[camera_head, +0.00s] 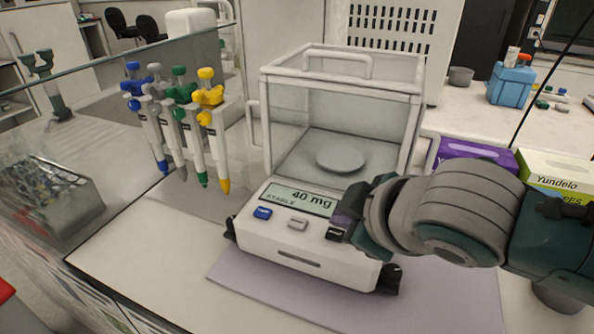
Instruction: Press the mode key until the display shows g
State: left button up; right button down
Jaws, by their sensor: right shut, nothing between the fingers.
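A white balance (285,243) with a clear draft shield (343,115) stands on a lilac mat (262,294). Its display (299,198) reads "40 mg" with "STABLE" in small letters. On the front panel are a blue key (262,213), a grey key (297,223) and a dark key (334,234) at the right. My right gripper (343,226) is shut and empty, with its tip at the dark key; I cannot tell whether it touches. The gripper hides the panel's right end. A round pan (340,159) inside the shield is bare. My left gripper is not in view.
Several pipettes with coloured tops (181,125) hang on a rack left of the balance. A purple box (476,153) and a Yundelo box (556,172) stand behind my right arm. A glass panel (110,75) borders the left side. The bench is clear in front left.

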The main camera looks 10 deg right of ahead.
jog(key=shift+f, duration=0.15)
dwell(0.4)
jog(key=shift+f, duration=0.3)
jog(key=shift+f+b, duration=0.4)
jog(key=shift+b, duration=0.05)
dwell(0.6)
jog(key=shift+r+p, duration=0.85)
jog(key=shift+p, duration=0.2)
notch_tip(320, 180, up, 5)
jog(key=p, duration=0.5)
